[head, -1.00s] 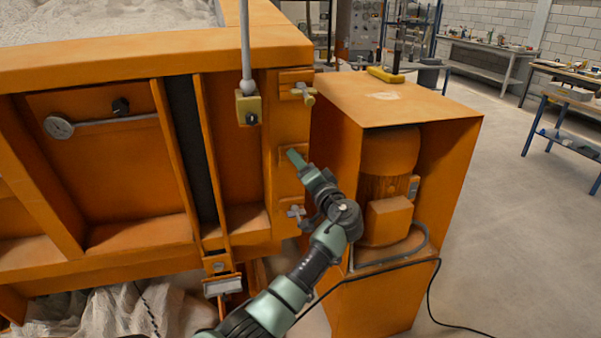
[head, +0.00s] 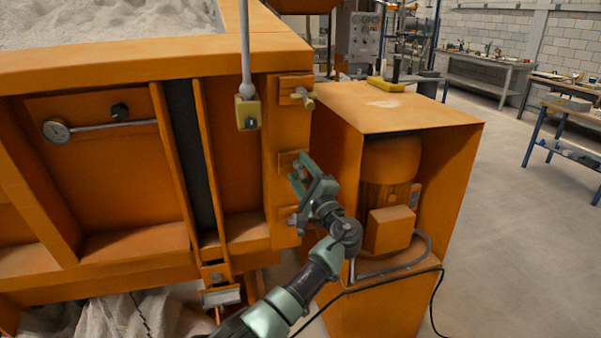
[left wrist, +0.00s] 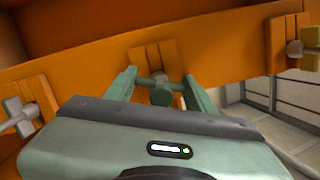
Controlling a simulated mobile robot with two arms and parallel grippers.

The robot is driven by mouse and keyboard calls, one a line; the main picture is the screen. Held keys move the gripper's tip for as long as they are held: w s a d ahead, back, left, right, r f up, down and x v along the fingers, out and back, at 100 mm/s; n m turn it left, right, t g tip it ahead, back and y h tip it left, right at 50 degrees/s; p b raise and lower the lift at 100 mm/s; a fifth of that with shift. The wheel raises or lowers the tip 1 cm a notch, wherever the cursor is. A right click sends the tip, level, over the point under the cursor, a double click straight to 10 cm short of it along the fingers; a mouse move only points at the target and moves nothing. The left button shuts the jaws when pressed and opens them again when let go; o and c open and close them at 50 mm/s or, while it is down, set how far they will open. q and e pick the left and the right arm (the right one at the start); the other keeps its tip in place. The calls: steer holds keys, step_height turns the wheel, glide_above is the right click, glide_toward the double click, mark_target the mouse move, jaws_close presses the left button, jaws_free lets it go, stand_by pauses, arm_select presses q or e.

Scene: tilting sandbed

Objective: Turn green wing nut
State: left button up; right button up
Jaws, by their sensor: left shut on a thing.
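The green wing nut (left wrist: 160,92) sits on a small orange plate (left wrist: 152,54) on the orange frame, in the middle of the left wrist view. My left gripper (left wrist: 160,86) is shut on it, with one finger on each side. In the head view, my left gripper (head: 299,172) is at the frame's right post, between an upper yellowish wing nut (head: 303,97) and a lower grey wing nut (head: 292,219). The gripper largely hides the green nut there. My right gripper is not in view.
The orange motor housing (head: 395,110) stands close to the right of my left gripper. A yellow block (head: 248,112) on a grey rod hangs at the upper left of it. Open floor lies at the right.

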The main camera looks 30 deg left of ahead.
arm_select(q)
steer(key=m, duration=0.3)
steer(key=shift+t+p, duration=0.3)
steer(key=shift+t, duration=0.1)
steer(key=m+p, duration=0.1)
steer(key=m, duration=0.2)
steer(key=shift+t, duration=0.4)
steer(key=m+p, duration=0.1)
steer(key=m, duration=0.2)
steer(key=m+t+p, duration=0.1)
steer(key=m, duration=0.2)
steer(key=shift+t+h, duration=0.3)
steer(key=shift+m+p, duration=0.55)
steer(key=shift+m, duration=0.45)
steer(key=shift+f, duration=0.1)
steer(key=o, duration=1.4)
